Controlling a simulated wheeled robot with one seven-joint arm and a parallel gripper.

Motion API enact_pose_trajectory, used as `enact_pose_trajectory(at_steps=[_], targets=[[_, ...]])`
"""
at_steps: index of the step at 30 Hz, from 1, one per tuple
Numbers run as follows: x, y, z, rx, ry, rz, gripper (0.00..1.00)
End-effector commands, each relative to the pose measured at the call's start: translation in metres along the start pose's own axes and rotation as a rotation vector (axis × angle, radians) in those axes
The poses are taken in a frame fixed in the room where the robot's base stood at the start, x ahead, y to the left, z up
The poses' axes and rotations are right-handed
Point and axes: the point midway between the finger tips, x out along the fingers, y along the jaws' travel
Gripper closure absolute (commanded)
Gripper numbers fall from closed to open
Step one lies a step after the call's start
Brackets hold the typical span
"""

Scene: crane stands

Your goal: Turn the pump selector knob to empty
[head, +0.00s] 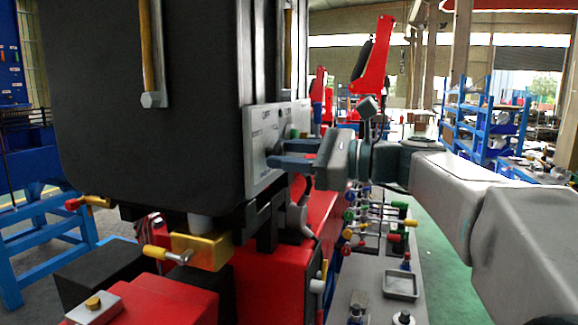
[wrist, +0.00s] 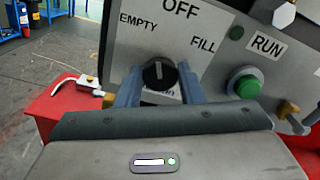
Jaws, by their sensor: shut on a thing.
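The pump selector knob (wrist: 153,76) is a round black dial with a white mark, set in a pale control panel (wrist: 205,62). The labels around it read EMPTY at upper left, OFF above and FILL at right. The white mark points roughly upward, near OFF; its exact angle is hard to read. My gripper (wrist: 160,82) has one blue-grey finger on each side of the knob and is shut on it. In the head view my gripper (head: 272,154) reaches the panel (head: 262,125) from the right, and its fingers hide the knob.
A green button (wrist: 245,82) beside the RUN label sits right of the knob. A large black tank (head: 150,100) stands left of the panel. A brass fitting (head: 205,250) and a red housing (head: 275,280) are below. A grey bench with several levers (head: 375,225) lies beneath my arm.

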Motion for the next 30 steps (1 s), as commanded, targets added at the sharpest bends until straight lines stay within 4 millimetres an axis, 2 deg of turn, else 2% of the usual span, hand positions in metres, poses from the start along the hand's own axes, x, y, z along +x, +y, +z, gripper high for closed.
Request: enact_pose_trajectory(at_steps=[6, 15, 30], targets=[[0.0002, 0.0016, -0.0033, -0.173, 0.000, 0.001, 0.88], [0.0000, 0.0008, -0.0017, -0.336, 0.000, 0.000, 0.89], [0.0000, 0.0000, 0.0002, -0.401, 0.000, 0.001, 0.88]])
